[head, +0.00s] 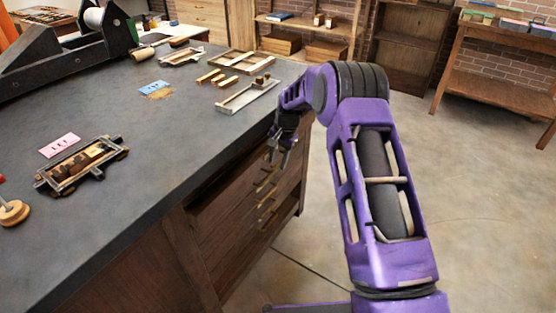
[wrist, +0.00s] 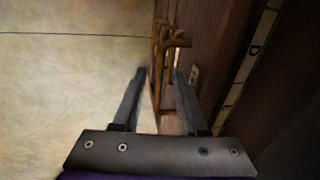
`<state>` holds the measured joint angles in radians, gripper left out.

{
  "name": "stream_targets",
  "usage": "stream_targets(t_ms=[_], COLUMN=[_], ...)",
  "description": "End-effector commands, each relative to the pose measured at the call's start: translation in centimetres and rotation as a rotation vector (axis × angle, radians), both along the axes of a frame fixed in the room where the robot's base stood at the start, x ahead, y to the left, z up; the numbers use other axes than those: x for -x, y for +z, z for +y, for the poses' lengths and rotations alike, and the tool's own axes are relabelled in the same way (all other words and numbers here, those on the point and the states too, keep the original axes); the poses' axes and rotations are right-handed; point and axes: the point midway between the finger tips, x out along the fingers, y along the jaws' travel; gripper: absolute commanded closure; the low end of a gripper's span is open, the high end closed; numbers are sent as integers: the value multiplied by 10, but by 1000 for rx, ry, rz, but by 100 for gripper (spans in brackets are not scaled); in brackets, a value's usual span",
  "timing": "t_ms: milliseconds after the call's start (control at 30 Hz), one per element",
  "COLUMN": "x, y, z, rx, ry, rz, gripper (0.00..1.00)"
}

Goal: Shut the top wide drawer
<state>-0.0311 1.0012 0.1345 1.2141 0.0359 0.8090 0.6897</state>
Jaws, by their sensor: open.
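The top wide drawer (head: 225,216) is in the side of the dark-topped workbench, under the top's edge. Its wooden front shows from above in the wrist view (wrist: 205,40), with a lettered strip and dark space behind it, so it looks partly pulled out. Brass handles (head: 265,188) run down the drawer fronts; they also show in the wrist view (wrist: 172,42). My gripper (head: 278,156) is open and empty, beside the bench edge above the handles. In the wrist view its fingertips (wrist: 160,72) point along the drawer front; I cannot tell whether they touch it.
The bench top (head: 185,130) holds a framed type block (head: 82,162), a pink card (head: 59,145), a blue card (head: 153,87), wooden frames and a black press (head: 65,50). Open concrete floor (head: 470,200) lies to the right. Shelves and a side table stand at the back.

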Motion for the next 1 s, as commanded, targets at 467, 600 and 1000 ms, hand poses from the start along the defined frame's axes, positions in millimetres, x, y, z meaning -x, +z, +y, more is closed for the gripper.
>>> stream_targets(t_ms=[467,600,1000], x=[5,9,17], y=[56,91,162], z=[-8,-13,-25], rx=[0,1,1], ry=[-1,-1,0], rz=[-4,-4,-1], gripper=[58,58,58])
